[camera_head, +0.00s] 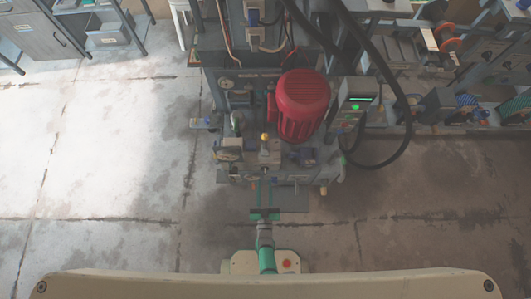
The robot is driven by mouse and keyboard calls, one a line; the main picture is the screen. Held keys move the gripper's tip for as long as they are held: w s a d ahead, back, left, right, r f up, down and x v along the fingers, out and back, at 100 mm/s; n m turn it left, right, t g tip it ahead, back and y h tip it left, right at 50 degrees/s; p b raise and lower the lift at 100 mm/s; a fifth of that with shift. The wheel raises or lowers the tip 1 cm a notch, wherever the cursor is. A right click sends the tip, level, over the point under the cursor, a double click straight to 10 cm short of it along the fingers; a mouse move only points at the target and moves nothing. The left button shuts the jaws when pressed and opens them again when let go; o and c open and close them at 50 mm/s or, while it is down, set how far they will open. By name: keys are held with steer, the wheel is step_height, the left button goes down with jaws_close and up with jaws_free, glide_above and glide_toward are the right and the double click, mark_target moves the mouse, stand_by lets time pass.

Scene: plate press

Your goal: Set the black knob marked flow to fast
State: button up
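The press machine (240,75) stands straight ahead with a red motor (302,105) on it. I cannot make out a black knob marked flow or its lettering at this size; several small dark parts and valves sit on the machine's near side. My gripper (265,182) is in front of the machine's lower near face. Its two thin teal fingers point at the machine with a gap between them, and nothing shows in the gap. I cannot tell whether the fingertips touch anything.
A control box (356,106) with a green display is right of the motor. A yellow-topped part (264,138) stands above my gripper. A black hose (402,125) loops at right. Shelves with equipment (455,110) line the right; the floor (100,165) at left is clear.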

mark_target(265, 173)
steer(key=shift+w+d, duration=0.1)
steer(key=shift+w, duration=2.35)
jaws_close()
